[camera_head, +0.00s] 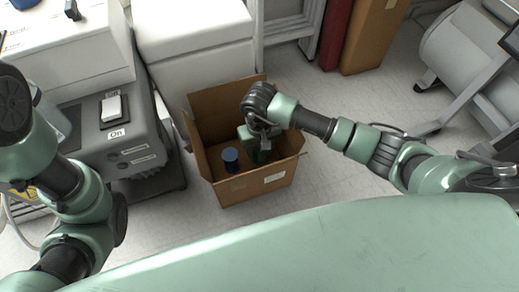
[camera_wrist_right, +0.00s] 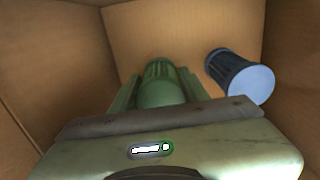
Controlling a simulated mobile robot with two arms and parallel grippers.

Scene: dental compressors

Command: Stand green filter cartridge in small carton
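The small carton (camera_head: 246,188) is an open brown cardboard box on the floor, flaps spread. My right gripper (camera_head: 260,146) reaches down into it from above. The green filter cartridge (camera_wrist_right: 160,84) shows in the right wrist view between the two fingers, which press close on both its sides. In the head view only a dark green bit of the cartridge (camera_head: 262,157) shows under the gripper. Whether its lower end touches the carton's floor is hidden. My left gripper is not in view; only parts of the left arm show.
A blue cartridge (camera_head: 231,159) stands in the carton, left of the green one; it also shows in the wrist view (camera_wrist_right: 243,76). A grey machine with a switch (camera_head: 116,116) is left of the carton, a white cabinet (camera_head: 195,48) behind.

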